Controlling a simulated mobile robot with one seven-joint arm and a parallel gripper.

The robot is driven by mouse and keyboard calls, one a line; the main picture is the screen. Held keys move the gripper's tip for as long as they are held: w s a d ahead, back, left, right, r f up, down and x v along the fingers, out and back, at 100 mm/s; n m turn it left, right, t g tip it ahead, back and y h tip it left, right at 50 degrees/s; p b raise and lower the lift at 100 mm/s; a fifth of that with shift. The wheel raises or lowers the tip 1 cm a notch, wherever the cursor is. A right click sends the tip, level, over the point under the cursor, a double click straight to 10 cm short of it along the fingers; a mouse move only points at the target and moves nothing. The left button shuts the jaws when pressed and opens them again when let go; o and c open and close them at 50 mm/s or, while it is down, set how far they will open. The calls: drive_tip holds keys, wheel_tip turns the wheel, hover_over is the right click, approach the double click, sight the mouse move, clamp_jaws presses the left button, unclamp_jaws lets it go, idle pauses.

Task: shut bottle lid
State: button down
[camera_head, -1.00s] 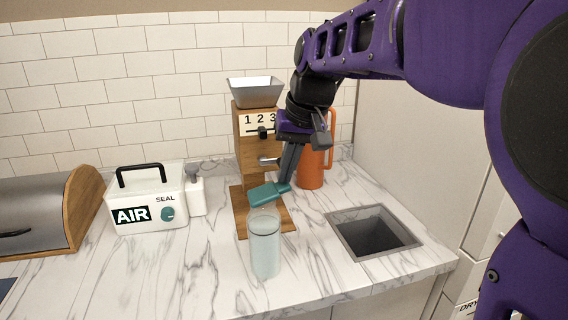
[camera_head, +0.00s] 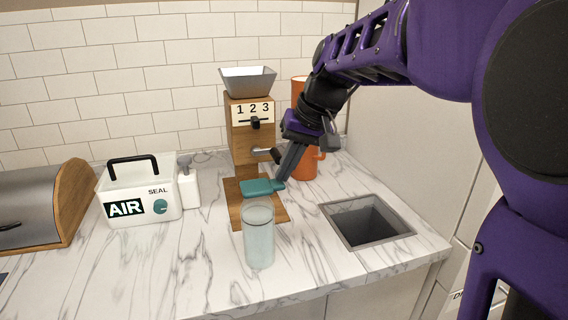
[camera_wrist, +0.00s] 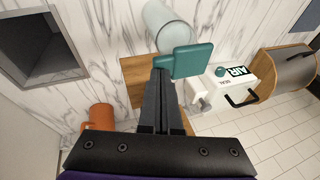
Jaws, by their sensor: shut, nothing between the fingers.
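The bottle (camera_head: 259,238) is a clear, pale cylinder standing upright on the marble counter. Its teal lid (camera_head: 262,188) stands open, raised above the rim at the bottle's far side. My gripper (camera_head: 281,179) is shut and empty, with its fingertips at the right end of the lid. In the wrist view, the dark fingers (camera_wrist: 162,68) reach the lid (camera_wrist: 193,61) at a small teal tab, and the bottle (camera_wrist: 167,26) shows beyond it. I cannot tell whether the fingers press on the lid. The hinge is not clear.
A wooden dispenser (camera_head: 249,138) marked 1 2 3 stands just behind the bottle, with an orange jug (camera_head: 304,165) behind my gripper. A square sink opening (camera_head: 367,222) lies to the right. A white AIR SEAL box (camera_head: 142,190) stands left. The counter left of the bottle is clear.

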drive_tip(key=shift+r, duration=0.1)
drive_tip(key=shift+r+p, duration=0.85)
drive_tip(key=shift+r, duration=0.05)
